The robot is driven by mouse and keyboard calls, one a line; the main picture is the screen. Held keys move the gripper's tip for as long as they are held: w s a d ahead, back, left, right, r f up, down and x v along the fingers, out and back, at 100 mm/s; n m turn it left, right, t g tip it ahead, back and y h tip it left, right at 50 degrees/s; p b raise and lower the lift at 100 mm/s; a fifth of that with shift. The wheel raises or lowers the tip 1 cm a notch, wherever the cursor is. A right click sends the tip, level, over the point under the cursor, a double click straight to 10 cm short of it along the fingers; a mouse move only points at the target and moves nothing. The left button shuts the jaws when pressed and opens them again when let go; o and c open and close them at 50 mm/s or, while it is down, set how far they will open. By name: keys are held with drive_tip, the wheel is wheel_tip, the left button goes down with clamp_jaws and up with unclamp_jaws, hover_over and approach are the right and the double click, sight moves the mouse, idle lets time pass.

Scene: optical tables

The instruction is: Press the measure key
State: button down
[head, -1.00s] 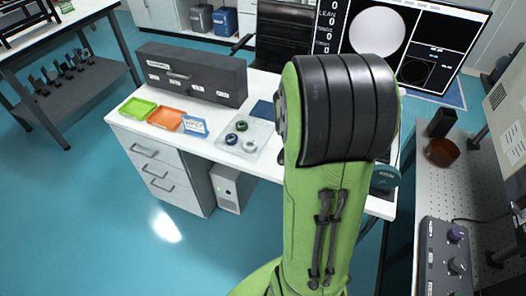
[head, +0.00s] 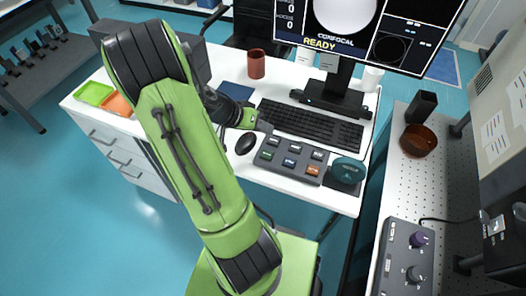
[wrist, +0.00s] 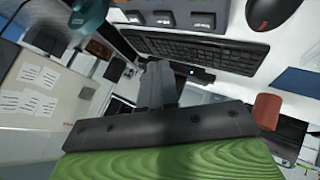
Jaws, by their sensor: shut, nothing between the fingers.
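A grey key panel (head: 292,160) with two rows of keys lies on the white desk in front of the keyboard. It also shows upside down at the top of the wrist view (wrist: 170,20). The key labels are too small to read, so I cannot tell which is the measure key. My gripper (head: 266,127) is shut and empty, above the desk at the keyboard's left end, up and left of the panel. Its shut fingers show in the wrist view (wrist: 156,82). The monitor (head: 370,32) reads READY and CONFOCAL.
A black mouse (head: 246,144) lies left of the panel and a teal round object (head: 348,171) stands at its right end. The keyboard (head: 312,126) lies behind. A red-brown cup (head: 256,64) stands farther back. A perforated bench (head: 402,185) is at the right.

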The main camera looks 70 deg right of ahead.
sight(264, 154)
wheel_tip(264, 154, down, 9)
drive_tip(key=b, duration=0.7)
idle(1.7)
drive_tip(key=shift+f+b, duration=0.35)
drive_tip(key=shift+b, duration=0.2)
drive_tip(key=shift+f+b, duration=0.4)
drive_tip(key=shift+b, duration=0.05)
idle(0.4)
drive_tip(key=shift+r+p, duration=0.6)
drive_tip(key=shift+r, duration=0.25)
drive_tip(key=shift+r+p, duration=1.85)
drive_tip(key=shift+r, duration=0.65)
